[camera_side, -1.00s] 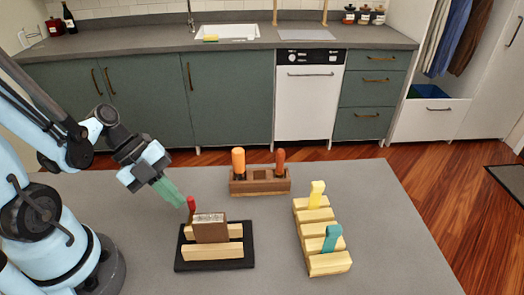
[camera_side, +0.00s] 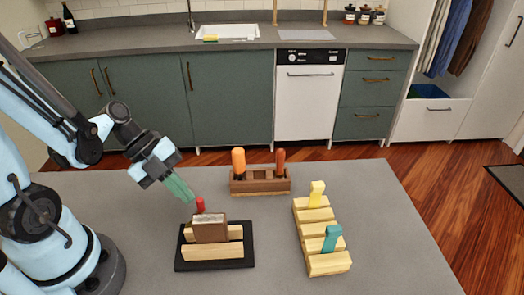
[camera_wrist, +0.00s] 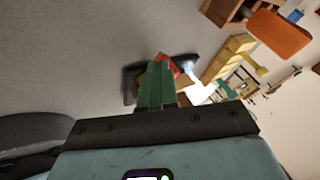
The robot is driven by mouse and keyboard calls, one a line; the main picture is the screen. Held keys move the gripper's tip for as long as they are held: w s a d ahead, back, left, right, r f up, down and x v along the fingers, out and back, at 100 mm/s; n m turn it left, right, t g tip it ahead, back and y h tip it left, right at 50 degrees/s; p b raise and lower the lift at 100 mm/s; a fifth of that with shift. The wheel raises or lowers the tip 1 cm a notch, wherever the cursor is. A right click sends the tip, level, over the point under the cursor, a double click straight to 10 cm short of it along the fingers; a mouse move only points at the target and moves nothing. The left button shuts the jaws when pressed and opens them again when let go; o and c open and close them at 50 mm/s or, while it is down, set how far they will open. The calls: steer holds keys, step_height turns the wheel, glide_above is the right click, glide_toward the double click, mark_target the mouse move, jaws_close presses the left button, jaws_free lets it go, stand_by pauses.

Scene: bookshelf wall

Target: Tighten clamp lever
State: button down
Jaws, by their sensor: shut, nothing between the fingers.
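A clamp with light wooden jaws (camera_side: 212,250) sits on a black base (camera_side: 249,262) on the grey table. A brown block with a pale speckled top (camera_side: 210,233) stands between the jaws. The red clamp lever (camera_side: 200,204) sticks up behind the block, at its left. My gripper (camera_side: 190,198) has green fingers, shut and empty, slanting down just left of the lever's top. They look touching or nearly touching; I cannot tell which. In the wrist view, the red lever (camera_wrist: 170,66) shows beside the green fingers (camera_wrist: 157,85), partly hidden by them.
A brown wooden holder (camera_side: 260,187) with two orange-handled tools stands behind the clamp. A slotted wooden rack (camera_side: 329,265) with a yellow piece (camera_side: 317,193) and a teal piece (camera_side: 332,238) stands at the right. The table between clamp and rack is clear.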

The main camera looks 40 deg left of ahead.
steer(key=shift+w+d, duration=0.45)
steer(key=shift+w, duration=0.15)
steer(key=shift+w+d+m+g, duration=0.35)
steer(key=shift+w+m+g, duration=0.05)
steer(key=shift+m, duration=0.2)
steer(key=shift+w+d, duration=0.25)
steer(key=shift+d, duration=0.25)
steer(key=shift+w+d, duration=0.2)
steer(key=shift+d, duration=0.3)
steer(key=shift+w+d+m+g+h, duration=0.1)
steer(key=shift+d+m+g+h, duration=0.3)
steer(key=shift+m, duration=0.5)
steer(key=shift+d, duration=0.45)
